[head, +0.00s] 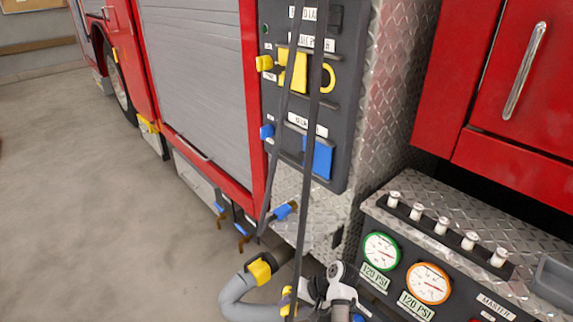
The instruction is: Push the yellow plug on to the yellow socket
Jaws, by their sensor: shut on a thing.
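The yellow socket (293,71) is a square yellow piece on the dark upright panel of the red truck, partly crossed by a dark cable. A small yellow piece (287,299), apparently the yellow plug, shows low in the picture beside my gripper (300,294). My gripper is shut on it as far as I can tell; the fingers are small and partly hidden. A dark cable (305,170) passes in front of this piece and up past the panel. The held piece is well below the socket and apart from it.
A blue socket (318,158) sits below the yellow one. A grey hose with a yellow collar (260,269) curves beside my gripper. A second dark cable (281,130) hangs across the panel. A gauge console (405,272) stands right. The floor at left is clear.

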